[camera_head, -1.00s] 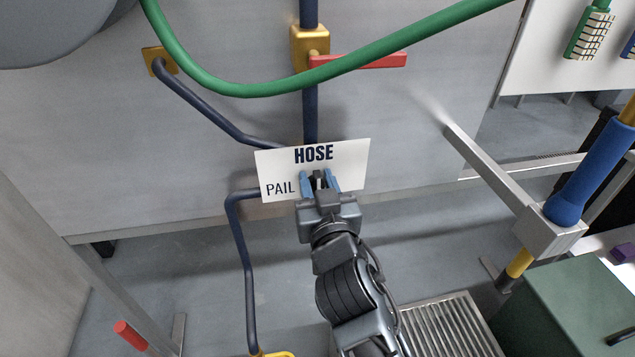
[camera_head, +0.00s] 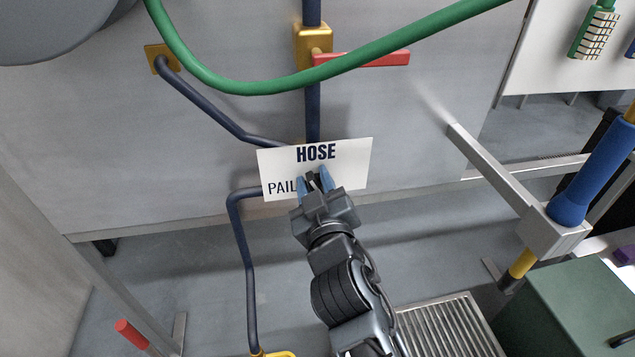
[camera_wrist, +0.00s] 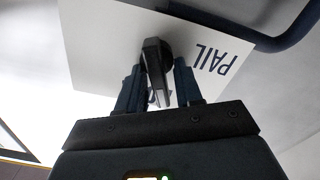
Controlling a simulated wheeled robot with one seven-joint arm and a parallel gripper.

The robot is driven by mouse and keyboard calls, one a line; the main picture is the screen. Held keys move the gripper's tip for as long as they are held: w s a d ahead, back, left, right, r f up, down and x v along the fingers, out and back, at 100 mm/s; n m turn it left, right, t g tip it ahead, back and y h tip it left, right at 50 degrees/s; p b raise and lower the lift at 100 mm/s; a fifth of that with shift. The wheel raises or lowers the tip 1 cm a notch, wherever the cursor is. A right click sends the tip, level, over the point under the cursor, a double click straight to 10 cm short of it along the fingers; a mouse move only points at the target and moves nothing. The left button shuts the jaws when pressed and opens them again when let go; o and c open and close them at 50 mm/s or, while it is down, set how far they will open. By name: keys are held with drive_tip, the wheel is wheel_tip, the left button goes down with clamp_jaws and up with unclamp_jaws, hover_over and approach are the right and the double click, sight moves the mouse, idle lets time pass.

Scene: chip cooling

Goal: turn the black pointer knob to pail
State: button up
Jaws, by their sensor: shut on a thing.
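The black pointer knob (camera_wrist: 153,58) stands out from the middle of a white sign plate (camera_head: 350,170). The plate reads HOSE at its top and PAIL at its left. My gripper (camera_head: 314,182) has its blue fingers on either side of the knob and is shut on it. In the head view the fingers are tilted, the right one higher, and they partly cover the end of PAIL. In the wrist view the knob's narrow part lies between the fingers, and PAIL is clear to the right. HOSE is mostly hidden there behind the gripper.
A dark blue pipe (camera_head: 247,270) runs down from behind the plate's left side. A red-handled valve (camera_head: 365,59) and a green hose (camera_head: 250,89) are above. A metal bar (camera_head: 490,172) juts out at right, beside a green box (camera_head: 565,305).

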drive_tip(key=n, duration=0.6)
drive_tip(key=shift+s+a+f+p, duration=0.1)
drive_tip(key=shift+a+f+p, duration=0.2)
drive_tip(key=shift+a+p, duration=0.05)
drive_tip(key=n, duration=0.3)
drive_tip(key=f+n+p, duration=0.1)
drive_tip(key=n, duration=0.2)
drive_tip(key=shift+a+n, duration=0.15)
drive_tip(key=shift+n, duration=0.25)
drive_tip(key=shift+f, duration=0.1)
drive_tip(key=o, duration=1)
drive_tip(key=shift+s, duration=0.1)
drive_tip(key=v, duration=0.7)
drive_tip(key=shift+s, duration=0.35)
